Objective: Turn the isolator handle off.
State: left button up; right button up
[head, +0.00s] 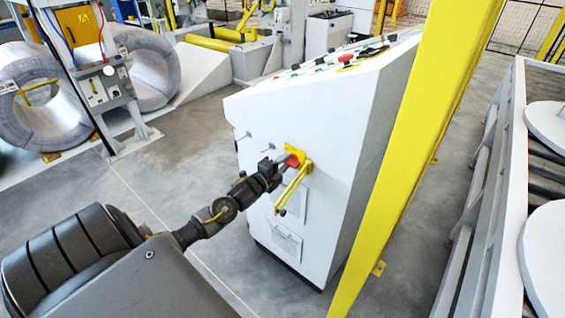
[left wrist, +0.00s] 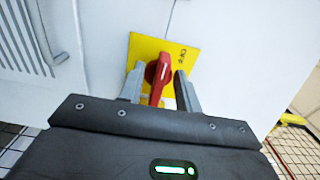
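The red isolator handle (left wrist: 159,76) sits on a yellow plate (left wrist: 143,47) in the left wrist view. Lettering that looks like "OFF" is on the plate to the right of the handle. The handle's grip points down toward my wrist in that view. My left gripper (left wrist: 160,88) is open, with one grey finger on each side of the grip; slim gaps seem to show. In the head view the left gripper (head: 281,164) reaches the red handle (head: 293,161) on the white cabinet (head: 322,133) and partly hides it. My right gripper is not in view.
A yellow post (head: 415,135) stands right of the cabinet, with a roller conveyor (head: 480,225) beyond. Wrapped coils (head: 30,85) stand at far left. The floor left of the cabinet is clear.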

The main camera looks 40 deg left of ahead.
pick_arm(q)
jog(key=s+b, duration=0.1)
jog(key=s, duration=0.9)
jog(key=shift+s+b, duration=0.3)
jog(key=shift+s, duration=0.1)
jog(key=shift+d, duration=0.1)
